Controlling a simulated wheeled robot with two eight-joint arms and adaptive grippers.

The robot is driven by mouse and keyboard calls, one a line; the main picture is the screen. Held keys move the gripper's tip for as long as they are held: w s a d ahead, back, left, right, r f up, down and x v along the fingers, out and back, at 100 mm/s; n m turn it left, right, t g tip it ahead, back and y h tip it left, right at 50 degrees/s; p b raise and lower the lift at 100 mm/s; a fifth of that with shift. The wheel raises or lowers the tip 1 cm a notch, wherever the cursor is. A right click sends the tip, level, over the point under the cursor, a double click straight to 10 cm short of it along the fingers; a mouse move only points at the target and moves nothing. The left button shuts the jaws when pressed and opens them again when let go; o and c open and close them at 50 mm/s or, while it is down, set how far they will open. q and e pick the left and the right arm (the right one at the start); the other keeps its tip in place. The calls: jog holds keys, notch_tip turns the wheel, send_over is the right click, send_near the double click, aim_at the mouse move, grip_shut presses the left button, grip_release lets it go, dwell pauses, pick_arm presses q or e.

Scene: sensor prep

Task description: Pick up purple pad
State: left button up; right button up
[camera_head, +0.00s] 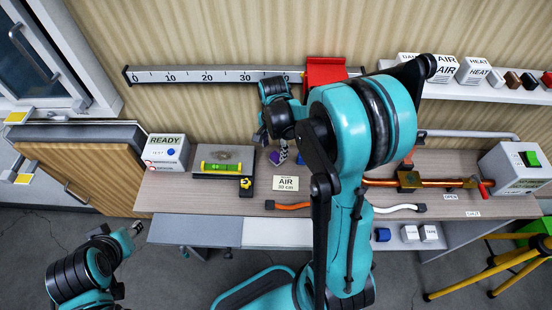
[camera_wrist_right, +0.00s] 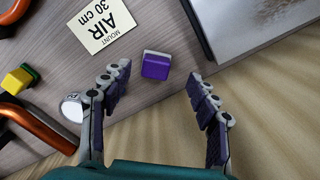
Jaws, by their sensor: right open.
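The purple pad (camera_wrist_right: 155,66) is a small block with a pale far edge, lying on the wooden bench. In the right wrist view it sits between and just beyond the fingertips of my right gripper (camera_wrist_right: 157,80), which is open and empty. In the head view the purple pad (camera_head: 274,158) shows small on the bench, next to the fingers of my right gripper (camera_head: 272,143). My left arm is at the lower left of the head view, with the left gripper (camera_head: 136,228) small at its end, away from the bench; its jaw state is unclear.
An AIR 30 cm card (camera_head: 286,182) lies near the pad. A plate with a yellow level (camera_head: 221,167) and the READY box (camera_head: 167,152) are to the left. Orange (camera_head: 293,206) and white cables lie at the bench front. A ruler (camera_head: 208,76) and red block (camera_head: 325,72) are on the wall.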

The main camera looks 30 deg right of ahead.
aim_at(275, 157)
jog(key=f, duration=0.1)
jog(key=f+b, duration=0.1)
jog(key=f, duration=0.2)
jog(key=shift+s+f, duration=0.1)
jog(key=shift+s, duration=0.2)
jog(key=shift+f+b, duration=0.25)
jog(key=shift+b, duration=0.05)
jog(key=c, duration=1.2)
jog(key=shift+c, duration=0.2)
jog(key=shift+r, duration=0.1)
jog(key=shift+s+r+p, duration=0.15)
jog(key=shift+r+p, duration=0.25)
jog(key=shift+r, duration=0.05)
notch_tip(275, 157, up, 7)
jog(key=p, duration=0.2)
jog(key=shift+f+p, duration=0.15)
jog(key=shift+p, duration=0.15)
jog(key=s+a+p, duration=0.1)
jog(key=s+a, duration=0.4)
jog(key=s, duration=0.3)
jog(key=s+a+p, duration=0.1)
jog(key=s+a, duration=0.4)
jog(key=s, duration=0.3)
jog(key=shift+s+a+f+p, duration=0.2)
jog(key=shift+s+f+p, duration=0.1)
jog(key=shift+s+f, duration=0.1)
